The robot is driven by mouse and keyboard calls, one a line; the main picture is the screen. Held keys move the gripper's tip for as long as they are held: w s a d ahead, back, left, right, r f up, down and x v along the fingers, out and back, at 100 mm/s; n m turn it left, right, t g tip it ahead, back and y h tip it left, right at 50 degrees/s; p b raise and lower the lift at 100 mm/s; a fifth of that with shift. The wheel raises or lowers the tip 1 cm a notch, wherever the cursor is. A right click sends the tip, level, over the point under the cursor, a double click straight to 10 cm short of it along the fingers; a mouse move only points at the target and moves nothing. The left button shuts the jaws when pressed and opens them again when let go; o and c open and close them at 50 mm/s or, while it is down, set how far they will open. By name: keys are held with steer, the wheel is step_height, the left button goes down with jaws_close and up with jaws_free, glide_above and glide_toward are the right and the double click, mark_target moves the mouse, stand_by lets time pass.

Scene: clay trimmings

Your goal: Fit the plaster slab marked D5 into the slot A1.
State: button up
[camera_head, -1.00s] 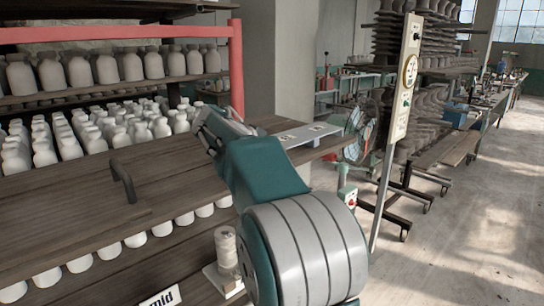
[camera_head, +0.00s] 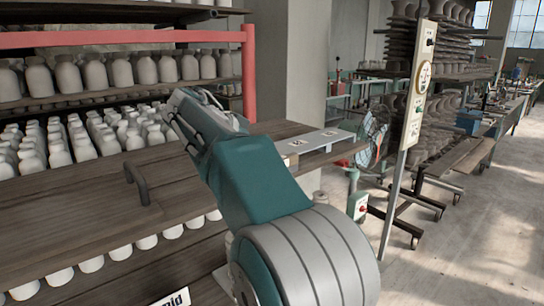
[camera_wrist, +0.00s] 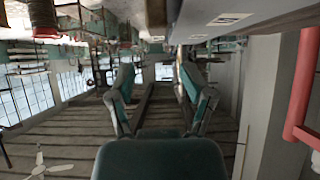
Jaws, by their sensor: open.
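No slab that I can read as D5 shows, and no slot that I can read as A1. A pale grey board (camera_head: 318,141) with small dark-marked labels lies at the right end of the wooden shelf top; the marks are too small to read. My gripper (camera_head: 190,110) is above the shelf, left of that board, and my arm hides part of the shelf. In the wrist view my gripper (camera_wrist: 158,82) has its two fingers spread with nothing between them.
A dark handle (camera_head: 137,183) stands up from the wooden shelf top (camera_head: 70,215). White bottles (camera_head: 85,140) fill the rack behind. A red post (camera_head: 249,75) rises behind my arm.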

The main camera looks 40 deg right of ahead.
steer(key=v, duration=0.2)
steer(key=shift+a+r, duration=0.2)
steer(key=shift+s, duration=0.1)
stand_by(0.3)
steer(key=s+a+f+n+t+y, duration=0.2)
steer(key=s+a+f+n+y, duration=0.3)
steer(key=s+a+f+n, duration=0.3)
steer(key=s+a+f+n+t+y, duration=0.2)
steer(key=s+a+f+n+y, duration=0.4)
steer(key=s+f, duration=0.8)
steer(key=s+a+n, duration=0.2)
steer(key=a+n, duration=0.1)
steer(key=a, duration=0.1)
steer(key=shift+s+a+f+t, duration=0.15)
steer(key=shift+s+a+t, duration=0.15)
steer(key=shift+c, duration=0.6)
steer(key=shift+d, duration=0.1)
